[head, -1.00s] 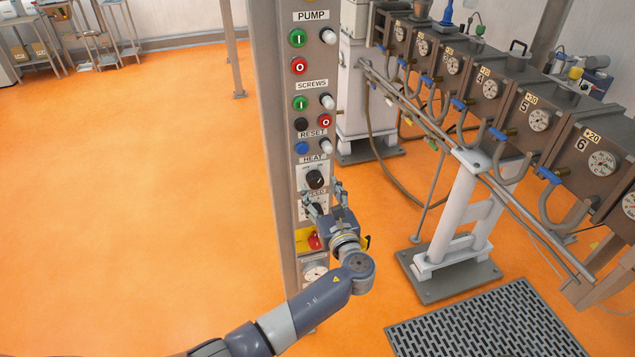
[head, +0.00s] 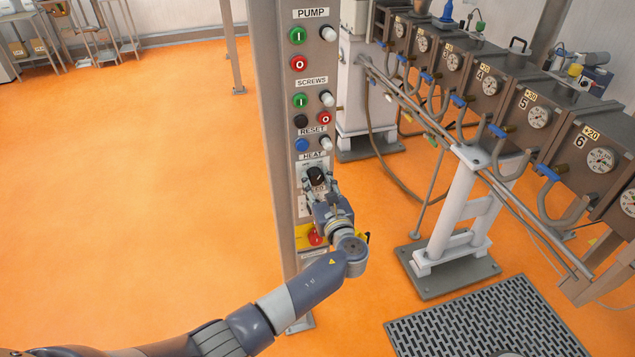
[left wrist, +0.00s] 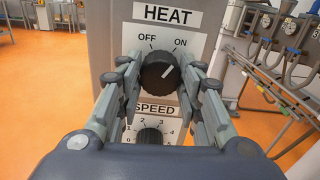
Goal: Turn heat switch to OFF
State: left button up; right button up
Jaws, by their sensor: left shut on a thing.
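The black heat switch (left wrist: 160,72) sits under the HEAT label (left wrist: 167,14) on the panel in the left wrist view. Its white mark points up and to the right, toward ON; OFF is printed at its upper left. In the head view the switch (head: 316,175) shows just above my left gripper (head: 319,186). My left gripper also shows in the left wrist view (left wrist: 160,80), with one finger on each side of the knob, shut on it. My right gripper is not in view.
A speed dial (left wrist: 150,136) lies just below the heat switch. A red button (head: 315,238) on yellow is lower on the panel, close to my left wrist. Reset and screw buttons (head: 301,145) are above. Pipes and gauges (head: 540,117) stand to the right; open orange floor lies left.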

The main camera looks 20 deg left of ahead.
pick_arm(q)
jog(key=shift+f+n+b, duration=0.15)
jog(key=shift+n+b, duration=0.8)
jog(key=shift+n, duration=0.05)
jog(key=n+b, duration=0.7)
jog(key=shift+n, duration=0.3)
jog(key=shift+r+n+b, duration=0.2)
jog(key=shift+n+b, duration=0.85)
jog(key=shift+n, duration=0.15)
jog(key=o, duration=1.1)
jog(key=shift+c, duration=0.2)
